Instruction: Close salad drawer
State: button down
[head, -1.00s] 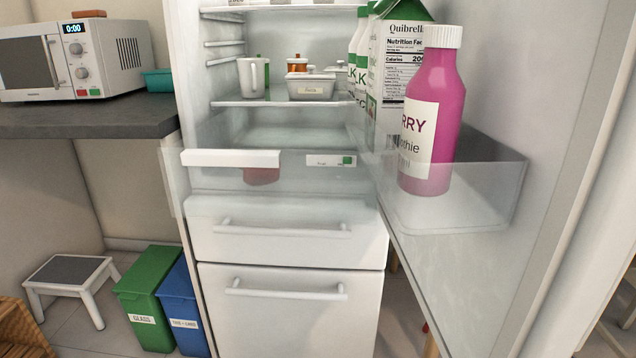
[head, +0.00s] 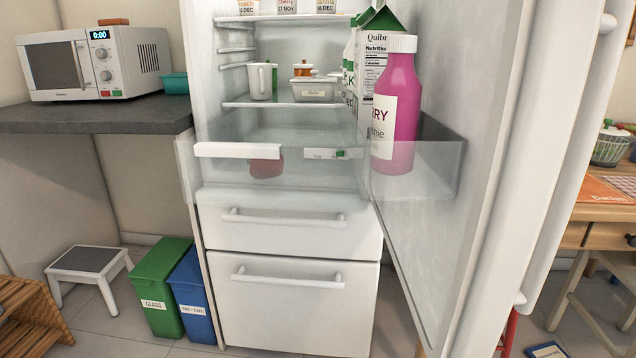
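The salad drawer (head: 238,150) is the clear drawer inside the open fridge, with a white strip along its upper front edge. It is pulled out, and its clear front stands forward of the fridge body, reaching past its left edge. A red item (head: 266,168) shows inside it, blurred by the clear plastic. The fridge door (head: 480,150) stands wide open to the right, and its clear shelf overlaps the view close to the drawer's right end. My gripper is not in the head view.
Below are two closed white drawers with bar handles (head: 285,218). A pink bottle (head: 398,110) and cartons stand in the door shelf. Green (head: 162,285) and blue bins and a step stool (head: 88,265) stand at left. A wooden table (head: 600,210) is at right. Floor in front is partly clear.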

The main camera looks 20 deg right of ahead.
aim_at(209, 149)
jog(key=k, duration=1.3)
jog(key=z, duration=1.8)
jog(key=k, duration=0.1)
jog(key=u, duration=3.15)
jog(key=i, duration=1)
jog(key=u, duration=0.1)
